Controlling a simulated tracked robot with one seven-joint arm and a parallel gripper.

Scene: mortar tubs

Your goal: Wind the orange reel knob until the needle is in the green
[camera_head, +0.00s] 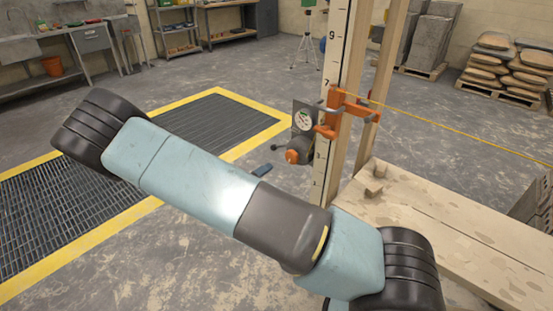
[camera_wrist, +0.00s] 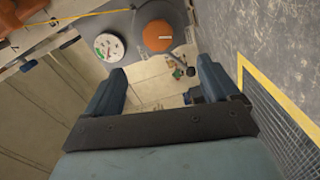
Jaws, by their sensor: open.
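The orange reel knob (camera_head: 292,156) sticks out from a dark reel low on the upright post in the head view. In the wrist view the knob (camera_wrist: 157,35) is a round orange face with a pale mark, beyond and between my fingertips. My gripper (camera_wrist: 160,65) is open, with two blue fingers apart and nothing between them. I see no contact with the knob. The round white gauge (camera_head: 303,120) sits on a grey plate above the knob; it also shows in the wrist view (camera_wrist: 109,47). Its needle is too small to read surely.
An orange clamp (camera_head: 335,110) grips the numbered post (camera_head: 337,60) above the reel, and a yellow line (camera_head: 450,136) runs right from it. A wooden platform (camera_head: 440,215) lies at lower right. A yellow-edged floor grate (camera_head: 220,120) is at left.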

